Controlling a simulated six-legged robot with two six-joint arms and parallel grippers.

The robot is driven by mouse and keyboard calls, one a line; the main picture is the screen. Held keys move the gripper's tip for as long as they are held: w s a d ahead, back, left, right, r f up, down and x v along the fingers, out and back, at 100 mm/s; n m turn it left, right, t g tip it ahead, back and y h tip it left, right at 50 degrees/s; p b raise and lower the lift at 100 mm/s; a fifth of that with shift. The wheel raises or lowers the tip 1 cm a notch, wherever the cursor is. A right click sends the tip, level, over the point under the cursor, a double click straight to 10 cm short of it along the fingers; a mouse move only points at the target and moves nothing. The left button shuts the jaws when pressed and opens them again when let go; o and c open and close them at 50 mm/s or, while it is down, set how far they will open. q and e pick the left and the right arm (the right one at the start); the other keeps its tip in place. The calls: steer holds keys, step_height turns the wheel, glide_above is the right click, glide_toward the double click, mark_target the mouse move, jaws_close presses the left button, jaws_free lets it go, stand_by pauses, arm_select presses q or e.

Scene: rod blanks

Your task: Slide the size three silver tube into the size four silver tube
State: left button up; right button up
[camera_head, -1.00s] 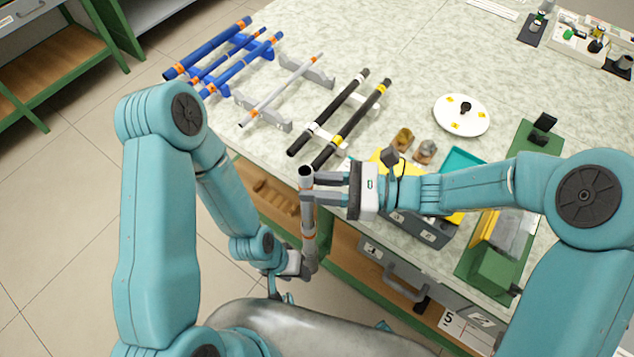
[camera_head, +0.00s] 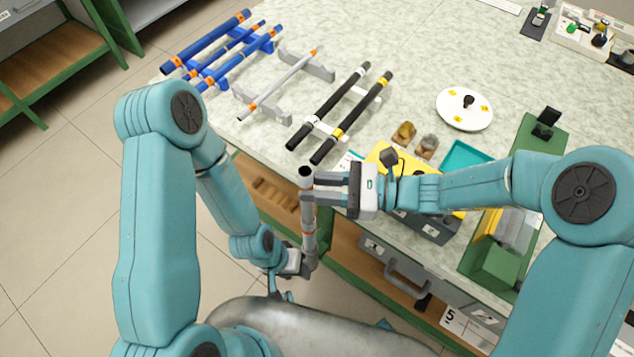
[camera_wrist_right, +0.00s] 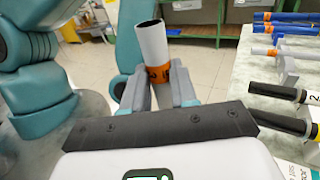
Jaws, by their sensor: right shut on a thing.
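A silver tube (camera_head: 308,216) stands near upright off the table's front edge, its open, hollow top end facing up. My right gripper (camera_head: 308,188) is shut on it just below that end. The right wrist view shows the tube (camera_wrist_right: 153,48) with an orange band between the fingers (camera_wrist_right: 160,92); its number is unreadable. My left gripper (camera_head: 309,263) is at the lower end, where its jaws are too small to read. I cannot tell whether a second tube is joined below. Another, thinner-looking silver tube with orange bands (camera_head: 281,82) lies on a grey stand.
Two black rods (camera_head: 331,103) and several blue rods (camera_head: 222,42) lie on stands (camera_head: 324,132) along the table. A white disc (camera_head: 464,109), a yellow-topped box, a teal tray (camera_head: 462,155) and a green machine (camera_head: 490,262) are to the right. Floor is open at left.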

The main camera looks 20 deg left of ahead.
steer(key=shift+f+b, duration=0.5)
steer(key=shift+f, duration=0.25)
steer(key=o, duration=0.9)
steer(key=w+d, duration=0.1)
steer(key=d, duration=0.6)
steer(key=shift+w+d+r, duration=0.15)
steer(key=shift+d, duration=0.05)
